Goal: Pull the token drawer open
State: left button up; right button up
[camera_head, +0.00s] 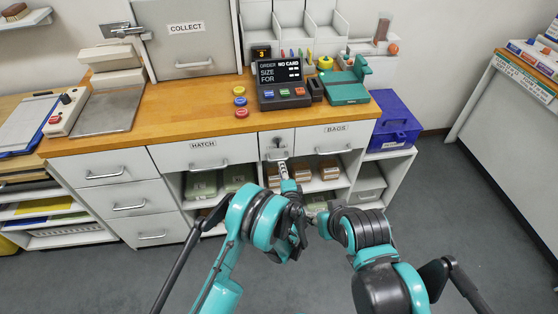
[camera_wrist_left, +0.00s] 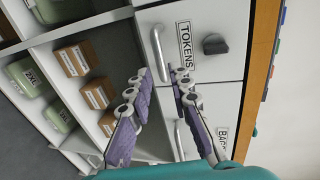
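The token drawer (camera_head: 271,138) is the narrow white drawer between the HATCH and BAGS drawers, and it looks shut. In the left wrist view, its front carries a TOKENS label (camera_wrist_left: 185,46), a dark knob (camera_wrist_left: 215,44) and a bar handle (camera_wrist_left: 157,50). My left gripper (camera_head: 283,168) is in front of the drawer and partly hides its lower part. In the left wrist view my left gripper (camera_wrist_left: 160,74) is open, its fingertips on either side of the handle's lower end in the picture. I cannot tell whether they touch it. My right gripper is hidden.
The HATCH drawer (camera_head: 188,154) and BAGS drawer (camera_head: 332,138) flank it. Open shelves below hold brown boxes (camera_wrist_left: 73,60) and green packs (camera_wrist_left: 30,76). The wooden counter (camera_head: 200,105) above carries an order terminal (camera_head: 284,88). A blue box (camera_head: 398,120) stands at right. Floor right is clear.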

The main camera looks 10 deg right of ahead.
aim_at(279, 159)
pick_arm(q)
jog(key=b+x, duration=0.2)
jog(key=x, duration=0.5)
grip_shut()
